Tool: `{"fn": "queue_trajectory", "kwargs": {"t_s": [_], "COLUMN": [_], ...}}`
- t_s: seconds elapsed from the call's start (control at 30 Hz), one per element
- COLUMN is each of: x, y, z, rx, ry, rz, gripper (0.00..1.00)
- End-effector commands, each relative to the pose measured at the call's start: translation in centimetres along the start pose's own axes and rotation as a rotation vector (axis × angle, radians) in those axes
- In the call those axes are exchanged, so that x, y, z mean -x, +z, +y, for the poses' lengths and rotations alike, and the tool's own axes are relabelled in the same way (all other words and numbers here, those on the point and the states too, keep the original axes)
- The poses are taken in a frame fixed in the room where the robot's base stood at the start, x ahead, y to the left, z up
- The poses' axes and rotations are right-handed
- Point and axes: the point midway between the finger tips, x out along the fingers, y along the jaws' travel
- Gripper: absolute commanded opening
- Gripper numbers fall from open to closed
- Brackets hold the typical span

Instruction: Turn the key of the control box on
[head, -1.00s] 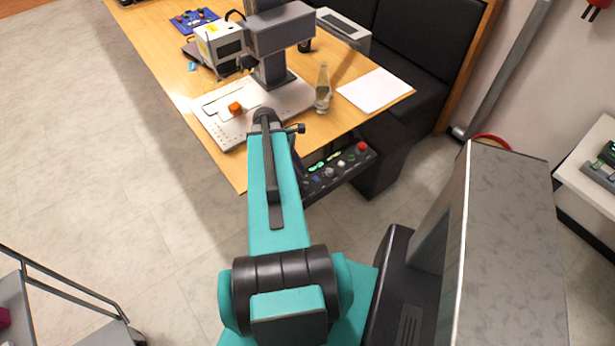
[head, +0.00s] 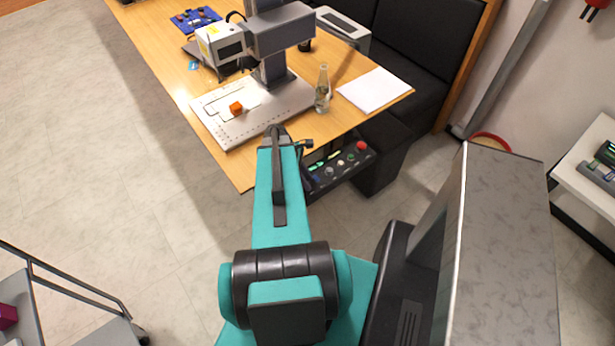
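The control box (head: 338,167) is a dark panel mounted under the table's front edge, right of my arm. It has several small buttons and knobs in a row, with a red emergency button (head: 361,146) at its right end. Which of the small controls is the key I cannot tell at this size. My teal arm reaches forward from the bottom, and its end is just left of the box.
A glass bottle (head: 322,90) and white paper (head: 375,91) are near the right edge. A black bench stands behind.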

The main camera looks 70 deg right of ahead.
Motion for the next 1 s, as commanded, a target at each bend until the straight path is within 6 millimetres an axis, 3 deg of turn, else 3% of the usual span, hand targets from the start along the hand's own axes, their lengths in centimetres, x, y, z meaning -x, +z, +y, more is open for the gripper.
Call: {"fn": "queue_trajectory", "kwargs": {"t_s": [0.17,0.33,0.43,0.47,0.5,0.57,1.0], "x": [0.0,0.0,0.0,-0.5,-0.1,0.0,0.0], "y": [0.0,0.0,0.0,0.2,0.2,0.2,-0.1], "z": [0.0,0.0,0.0,2.9,1.3,0.7,0.4], "rx": [0.000,0.000,0.000,-0.007,-0.001,-0.002,-0.117], "ry": [0.000,0.000,-0.001,0.000,0.001,0.004,-0.040], "rz": [0.000,0.000,0.000,0.001,0.000,0.000,0.003], "gripper": [0.24,0.00,0.00,0.00,0.00,0.00,0.00]}}
